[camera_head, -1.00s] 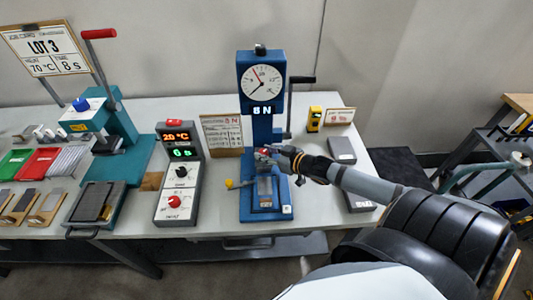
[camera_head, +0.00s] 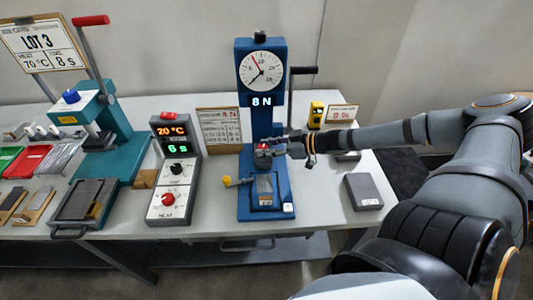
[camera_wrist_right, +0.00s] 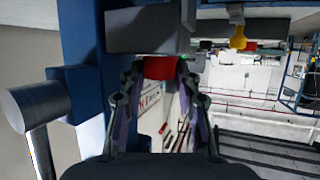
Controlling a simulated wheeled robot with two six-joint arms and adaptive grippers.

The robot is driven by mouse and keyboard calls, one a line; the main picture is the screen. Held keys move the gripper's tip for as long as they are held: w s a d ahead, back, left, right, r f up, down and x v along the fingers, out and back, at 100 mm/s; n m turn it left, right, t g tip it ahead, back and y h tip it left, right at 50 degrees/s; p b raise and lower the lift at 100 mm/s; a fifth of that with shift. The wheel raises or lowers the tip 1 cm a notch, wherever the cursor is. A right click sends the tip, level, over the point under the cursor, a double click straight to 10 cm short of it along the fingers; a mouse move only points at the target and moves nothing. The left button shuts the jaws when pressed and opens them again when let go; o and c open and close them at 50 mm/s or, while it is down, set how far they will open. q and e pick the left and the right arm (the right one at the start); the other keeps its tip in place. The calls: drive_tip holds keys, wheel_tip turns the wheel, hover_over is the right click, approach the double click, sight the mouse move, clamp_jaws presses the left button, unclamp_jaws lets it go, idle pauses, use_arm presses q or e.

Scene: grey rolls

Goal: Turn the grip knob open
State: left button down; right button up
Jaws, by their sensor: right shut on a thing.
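The blue test stand (camera_head: 265,118) stands on the table with a round dial (camera_head: 262,70) and an "8 N" display. A red knob (camera_head: 262,147) sits on its clamp, partly hidden by my gripper. My right gripper (camera_head: 272,149) reaches it from the right. In the right wrist view the red knob (camera_wrist_right: 160,68) lies between the two fingertips (camera_wrist_right: 161,74), which are shut on it. The knob's turned angle cannot be told. A yellow-ended lever (camera_head: 228,181) sticks out to the left of the stand's base. My left gripper is not in view.
A black crank (camera_head: 303,71) juts out right of the stand. A grey block (camera_head: 363,191) and a yellow device (camera_head: 317,113) are to the right. A grey heat controller (camera_head: 174,175) and a teal press (camera_head: 122,125) with a red handle stand left.

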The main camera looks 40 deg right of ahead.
drive_tip(key=n+g+y+b, duration=0.1)
drive_tip(key=n+b, duration=0.1)
drive_tip(key=n+g+y+b, duration=0.1)
drive_tip(key=b, duration=0.1)
drive_tip(key=shift+w+d+f+g+y, duration=0.2)
drive_tip(key=shift+w+f+g+y, duration=0.05)
drive_tip(key=shift+f+g+y, duration=0.05)
drive_tip(key=shift+r+n+g+y+b, duration=0.3)
drive_tip(key=shift+n+g+b, duration=0.35)
drive_tip(key=shift+b, duration=0.3)
drive_tip(key=o, duration=1.2)
drive_tip(key=shift+c, duration=0.2)
